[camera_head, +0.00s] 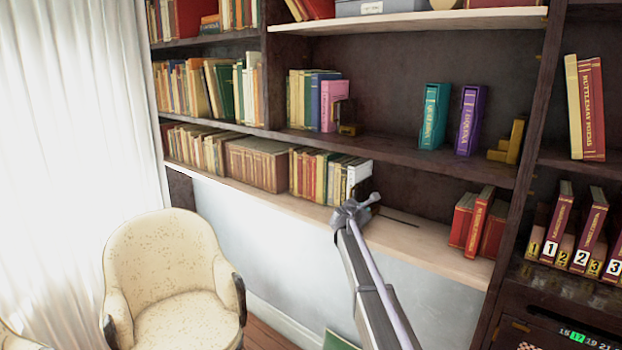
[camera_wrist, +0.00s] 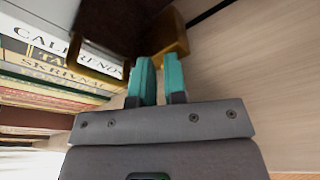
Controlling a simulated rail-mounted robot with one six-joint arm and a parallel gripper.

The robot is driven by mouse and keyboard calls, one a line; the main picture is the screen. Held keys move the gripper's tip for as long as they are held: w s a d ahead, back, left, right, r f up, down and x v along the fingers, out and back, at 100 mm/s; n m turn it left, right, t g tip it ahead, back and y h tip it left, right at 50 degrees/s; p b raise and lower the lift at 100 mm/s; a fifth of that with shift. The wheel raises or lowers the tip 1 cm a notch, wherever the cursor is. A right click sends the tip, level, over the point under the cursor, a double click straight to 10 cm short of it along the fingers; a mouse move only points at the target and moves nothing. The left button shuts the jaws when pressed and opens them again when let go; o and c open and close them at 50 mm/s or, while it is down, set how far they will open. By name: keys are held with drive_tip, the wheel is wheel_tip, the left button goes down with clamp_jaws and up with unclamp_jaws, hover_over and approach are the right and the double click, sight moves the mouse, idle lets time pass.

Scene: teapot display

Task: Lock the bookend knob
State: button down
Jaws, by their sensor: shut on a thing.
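The brass and dark bookend (camera_wrist: 98,62) stands against the end of a book row on the lower shelf, beside a white book (camera_wrist: 40,38). My gripper (camera_wrist: 157,72) has its teal fingers shut on a small part of the bookend, taken as its knob; the fingers and dark gap mostly hide it. A brass block (camera_wrist: 174,38) of the bookend shows just beyond the fingertips. In the head view my gripper (camera_head: 354,210) is at the right end of this row, and my arm hides part of the bookend. I cannot tell the knob's turn.
The lower shelf (camera_head: 430,240) is bare right of my gripper, with a dark slot in its top, up to some red books (camera_head: 478,220). The shelf above holds a teal book (camera_head: 434,115), a purple book (camera_head: 469,120) and a brass bookend (camera_head: 510,142). A cream armchair (camera_head: 170,265) stands left.

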drive_tip(key=shift+w+r, duration=0.1)
drive_tip(key=shift+w, duration=0.25)
drive_tip(key=shift+r+p, duration=0.3)
drive_tip(key=shift+p, duration=0.05)
drive_tip(key=shift+w+d+f, duration=0.25)
drive_tip(key=s+a, duration=0.4)
drive_tip(key=s, duration=0.1)
drive_tip(key=shift+s+a, duration=0.1)
drive_tip(key=shift+a, duration=0.05)
